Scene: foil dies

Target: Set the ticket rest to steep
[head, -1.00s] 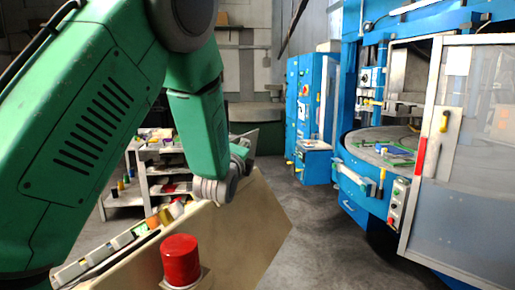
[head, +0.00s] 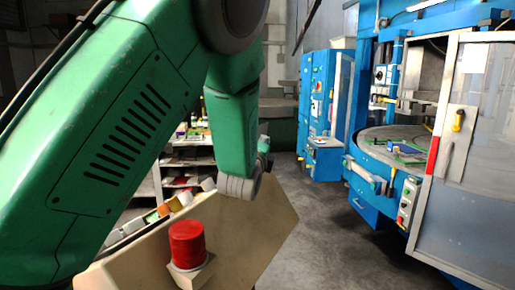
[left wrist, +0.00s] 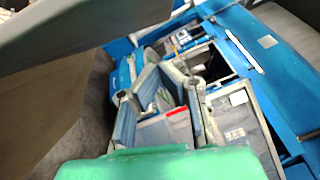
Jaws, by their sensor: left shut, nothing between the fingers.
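A tilted beige board (head: 235,240) stands at the lower middle of the head view; I cannot tell for certain whether it is the ticket rest. A red cylindrical knob (head: 187,243) on a pale base stands in front of it. The end of my left arm is at the board's upper edge in the head view; I cannot tell whether it touches. In the left wrist view my left gripper (left wrist: 160,80) is shut and empty, and a large grey-brown panel fills the upper left. My right gripper is not in view.
Several small blocks (head: 150,215) line the area behind the board. A blue machine with a round table (head: 400,145) and a framed door (head: 475,150) stands at the right. Blue cabinets (head: 327,100) stand farther back. Grey floor between is clear.

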